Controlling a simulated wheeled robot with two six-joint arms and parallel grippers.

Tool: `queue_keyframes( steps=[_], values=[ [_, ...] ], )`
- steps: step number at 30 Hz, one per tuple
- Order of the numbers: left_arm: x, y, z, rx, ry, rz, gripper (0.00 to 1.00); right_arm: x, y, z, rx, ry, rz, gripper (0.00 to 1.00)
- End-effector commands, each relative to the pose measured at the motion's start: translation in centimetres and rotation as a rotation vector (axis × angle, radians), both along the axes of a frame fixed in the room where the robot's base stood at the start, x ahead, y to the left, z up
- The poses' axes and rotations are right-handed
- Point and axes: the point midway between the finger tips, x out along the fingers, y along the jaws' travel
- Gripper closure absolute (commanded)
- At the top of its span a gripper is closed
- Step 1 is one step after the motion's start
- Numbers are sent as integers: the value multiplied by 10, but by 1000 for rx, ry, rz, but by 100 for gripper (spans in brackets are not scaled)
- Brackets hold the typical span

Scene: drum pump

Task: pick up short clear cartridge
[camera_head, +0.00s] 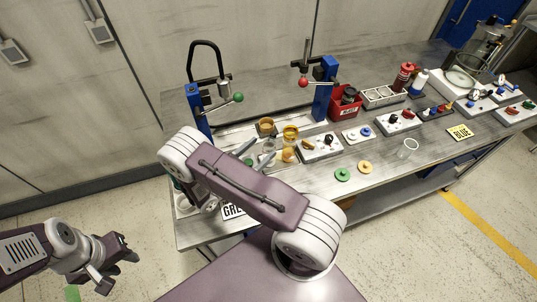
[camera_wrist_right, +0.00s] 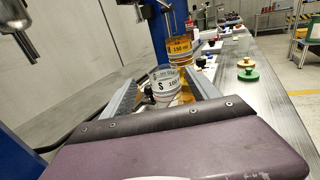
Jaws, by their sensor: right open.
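A short clear cartridge (camera_wrist_right: 165,86) with a white label reading "S 100" stands upright between the fingers of my right gripper (camera_wrist_right: 160,96) in the right wrist view. The fingers are spread on both sides of it, open. In the head view my right gripper (camera_head: 257,156) is over the left part of the bench, and the clear cartridge (camera_head: 268,146) is partly hidden by it. An amber cartridge (camera_wrist_right: 180,50) labelled "150 ml" stands just behind it. My left gripper (camera_head: 112,266) hangs over the floor at lower left, away from the bench, fingers apart and empty.
Blue stands with a green-knob lever (camera_head: 238,97) and a red-knob lever (camera_head: 303,82) rise at the back of the bench.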

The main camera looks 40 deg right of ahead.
Motion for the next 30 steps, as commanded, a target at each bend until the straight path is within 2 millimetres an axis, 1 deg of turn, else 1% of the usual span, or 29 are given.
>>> queue_keyframes(
  steps=[1, 2, 3, 6, 9, 14, 17, 18, 20, 21, 22, 30],
  values=[
    [0, 0, 11, 0, 0, 0, 64, -2, -11, 7, -1, 4, -6, 31],
    [0, 0, 14, 0, 0, 0, 64, -2, -17, 8, -2, 4, -7, 31],
    [0, 0, 17, 0, 0, 0, 64, -3, -25, 8, -1, 5, -7, 31],
    [0, 0, 18, 0, 0, 0, 64, 2, -37, 5, 0, 1, -4, 31],
    [0, 0, 18, 0, 0, 0, 64, 3, -42, 3, 0, 0, -3, 31],
    [0, 0, 17, 0, 0, 0, 64, 3, -41, 3, 0, 0, -1, 31],
    [0, 0, 17, 0, 0, 0, 64, 3, -41, 3, 0, 0, -2, 56],
    [0, 0, 17, 0, 0, 0, 64, 3, -41, 3, 0, 0, -2, 67],
    [0, 0, 17, 0, 0, 0, 64, 3, -41, 3, 0, 0, -2, 83],
    [0, 0, 17, 0, 0, 0, 64, 3, -41, 3, 0, 0, -2, 95],
    [0, 0, 17, 0, 0, 0, 64, 3, -41, 3, 0, 0, -2, 100],
    [0, 0, 17, 0, 0, 0, 64, 3, -41, 4, 0, 0, -2, 100]
  ],
)
